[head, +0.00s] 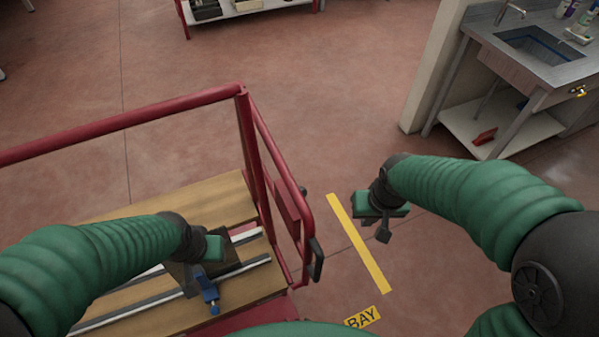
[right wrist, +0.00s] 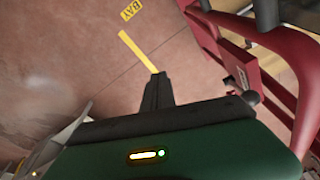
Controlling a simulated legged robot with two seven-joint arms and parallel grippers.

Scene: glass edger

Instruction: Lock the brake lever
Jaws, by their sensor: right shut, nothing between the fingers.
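A red cart (head: 243,92) with a wooden deck stands at the left in the head view. On its right side are a red panel (head: 287,212), a dark knob (head: 303,191) and a black grip (head: 316,260) lower down. I cannot tell for sure which part is the brake lever. The right wrist view shows the panel (right wrist: 238,70) and a dark knob (right wrist: 254,97) to the right of my fingers. My right gripper (head: 383,237) is shut and empty, apart from the cart, over the floor. My left gripper (head: 208,272) is over the deck; its fingers are unclear.
A blue clamp-like part (head: 209,292) is by my left gripper, near pale rails (head: 130,309) on the deck. A yellow floor line (head: 358,245) and a BAY marking (head: 362,318) lie right of the cart. A sink bench (head: 540,65) stands at upper right. Open floor lies ahead.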

